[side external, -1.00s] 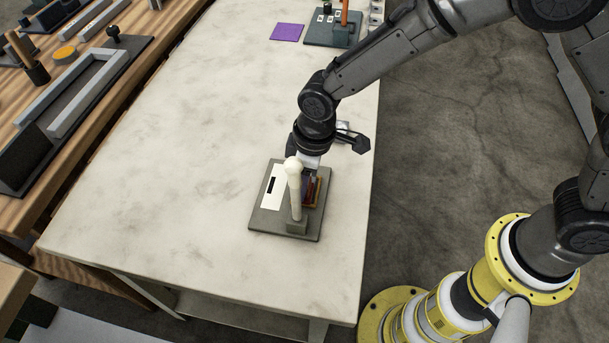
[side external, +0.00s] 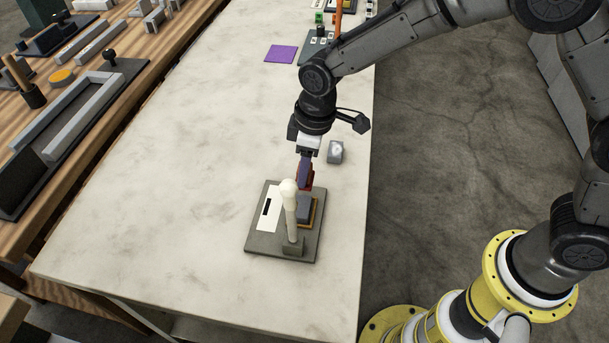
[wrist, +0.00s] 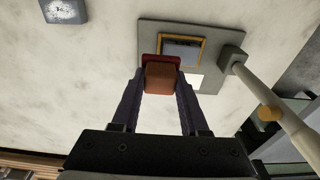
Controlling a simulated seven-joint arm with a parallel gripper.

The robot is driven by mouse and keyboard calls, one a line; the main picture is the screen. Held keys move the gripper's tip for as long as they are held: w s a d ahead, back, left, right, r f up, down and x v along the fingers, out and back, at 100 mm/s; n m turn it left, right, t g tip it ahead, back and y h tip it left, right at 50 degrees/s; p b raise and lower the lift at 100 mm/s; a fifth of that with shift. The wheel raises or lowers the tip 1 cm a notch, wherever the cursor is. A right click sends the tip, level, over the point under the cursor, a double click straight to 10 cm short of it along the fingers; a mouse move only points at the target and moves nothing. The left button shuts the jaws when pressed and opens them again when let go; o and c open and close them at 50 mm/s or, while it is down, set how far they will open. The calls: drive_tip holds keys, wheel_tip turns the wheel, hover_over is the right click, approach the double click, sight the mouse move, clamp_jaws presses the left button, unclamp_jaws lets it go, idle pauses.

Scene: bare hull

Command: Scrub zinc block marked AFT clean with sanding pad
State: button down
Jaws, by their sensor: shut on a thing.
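My gripper (wrist: 158,82) is shut on the sanding pad (wrist: 160,77), a brown-orange block with a red part. A grey block (wrist: 181,50) lies in an orange-rimmed frame on that plate, beyond the pad in the wrist view. Another grey block (side external: 336,152) with whitish speckles lies on the bare table; it also shows in the wrist view (wrist: 64,10). I cannot read AFT on either block.
A cream post (side external: 290,205) with a rounded top stands on the plate close to my gripper. A white card (side external: 267,208) with a black mark lies beside it. A purple square (side external: 280,54) and a dark tool board (side external: 318,46) are farther back. The table's left side is clear.

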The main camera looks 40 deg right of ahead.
drive_tip(key=shift+r, duration=2.05)
